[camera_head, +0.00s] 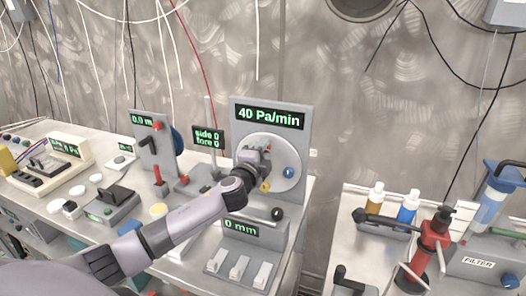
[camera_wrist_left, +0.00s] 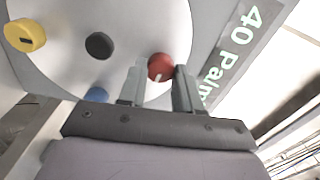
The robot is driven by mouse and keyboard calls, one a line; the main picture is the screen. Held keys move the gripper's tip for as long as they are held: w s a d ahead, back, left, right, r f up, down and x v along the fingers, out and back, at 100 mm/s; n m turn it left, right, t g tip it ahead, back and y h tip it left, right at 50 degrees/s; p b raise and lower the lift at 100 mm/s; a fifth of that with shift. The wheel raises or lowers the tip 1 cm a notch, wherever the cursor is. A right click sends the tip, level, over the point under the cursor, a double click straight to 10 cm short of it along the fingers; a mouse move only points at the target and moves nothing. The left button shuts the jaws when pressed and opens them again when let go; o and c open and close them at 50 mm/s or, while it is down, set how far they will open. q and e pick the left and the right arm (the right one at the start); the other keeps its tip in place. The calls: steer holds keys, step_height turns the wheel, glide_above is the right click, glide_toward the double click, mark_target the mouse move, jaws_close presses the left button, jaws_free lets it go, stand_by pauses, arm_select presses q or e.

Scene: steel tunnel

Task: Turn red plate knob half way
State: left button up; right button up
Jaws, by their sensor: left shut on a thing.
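The red plate knob (camera_wrist_left: 161,68) shows in the left wrist view with a white mark on its side. It sits on a round white plate (camera_wrist_left: 60,65) along with a yellow knob (camera_wrist_left: 25,35), a black knob (camera_wrist_left: 99,45) and a blue knob (camera_wrist_left: 96,94). My left gripper (camera_wrist_left: 160,84) is shut on the red knob, one finger on each side. In the head view the left gripper (camera_head: 262,152) is at the white plate (camera_head: 285,150) and covers most of the red knob. My right gripper is not in view.
The plate is on a grey panel with a green display (camera_head: 270,117) reading 40 Pa/min. A lever with a black ball (camera_head: 277,213) and white switches (camera_head: 239,267) lie below. A second bench with bottles and a red device (camera_head: 430,240) stands at right, past a gap.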

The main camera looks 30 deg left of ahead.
arm_select(q)
steer(key=o, duration=1)
steer(key=shift+o, duration=0.2)
steer(key=v, duration=0.7)
steer(key=shift+b, duration=0.3)
steer(key=shift+s, duration=0.15)
